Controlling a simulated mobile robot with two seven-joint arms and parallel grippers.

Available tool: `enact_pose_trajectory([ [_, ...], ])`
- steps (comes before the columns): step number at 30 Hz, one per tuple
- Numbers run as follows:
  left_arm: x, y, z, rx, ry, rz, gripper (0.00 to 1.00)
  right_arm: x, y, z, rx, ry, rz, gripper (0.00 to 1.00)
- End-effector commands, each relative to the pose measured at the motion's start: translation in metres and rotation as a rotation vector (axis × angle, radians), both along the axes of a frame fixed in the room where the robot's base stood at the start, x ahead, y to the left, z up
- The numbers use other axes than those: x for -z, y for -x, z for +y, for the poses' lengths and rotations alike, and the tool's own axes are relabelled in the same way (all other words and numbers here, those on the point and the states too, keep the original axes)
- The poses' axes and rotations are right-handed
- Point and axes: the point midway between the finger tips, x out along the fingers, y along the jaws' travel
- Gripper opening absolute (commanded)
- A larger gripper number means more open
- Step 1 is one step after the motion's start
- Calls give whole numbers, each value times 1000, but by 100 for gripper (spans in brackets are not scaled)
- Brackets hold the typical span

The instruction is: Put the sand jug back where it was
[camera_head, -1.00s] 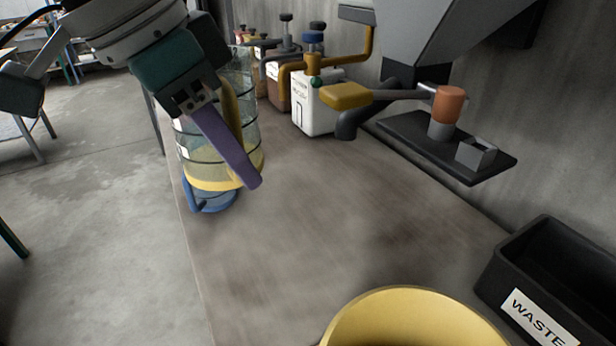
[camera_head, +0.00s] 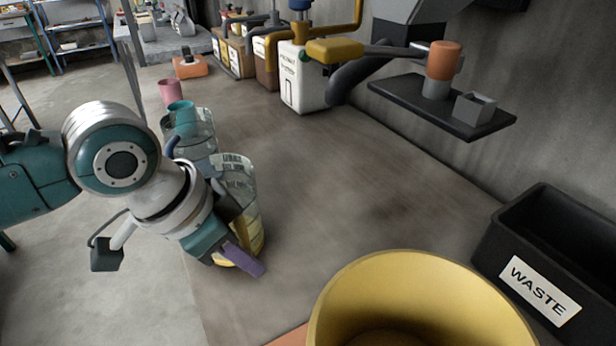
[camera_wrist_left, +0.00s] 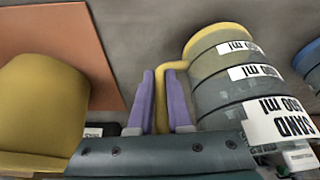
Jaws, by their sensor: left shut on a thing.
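The sand jug (camera_head: 240,190) is a clear, banded jug with a yellow base and handle, upright near the table's left edge. In the left wrist view the jug (camera_wrist_left: 240,85) shows its "SAND" label. My left gripper (camera_head: 243,260) has purple fingers, which in the wrist view (camera_wrist_left: 161,90) are shut on the jug's yellow handle. I cannot tell whether the jug's base touches the table. My right gripper is not in view.
A similar jug with a blue handle (camera_head: 195,140) stands just behind the sand jug. A large yellow bucket (camera_head: 420,275) on an orange mat (camera_head: 292,338) is in front. A black waste bin (camera_head: 552,240) is at right. The middle of the table (camera_head: 330,180) is clear.

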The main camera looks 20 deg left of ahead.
Motion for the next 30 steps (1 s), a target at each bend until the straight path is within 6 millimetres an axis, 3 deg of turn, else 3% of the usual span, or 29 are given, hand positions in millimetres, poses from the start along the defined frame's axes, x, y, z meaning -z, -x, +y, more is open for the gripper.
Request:
enact_pose_trajectory([
  [3,10,0,0,0,0,-1,0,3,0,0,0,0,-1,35],
  [14,13,0,0,1,-1,-2,0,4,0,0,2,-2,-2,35],
  [15,13,0,0,1,0,0,20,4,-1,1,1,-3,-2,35],
  [22,12,0,0,0,0,0,46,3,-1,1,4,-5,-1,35],
  [30,10,0,0,0,1,-1,47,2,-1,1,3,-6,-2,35],
])
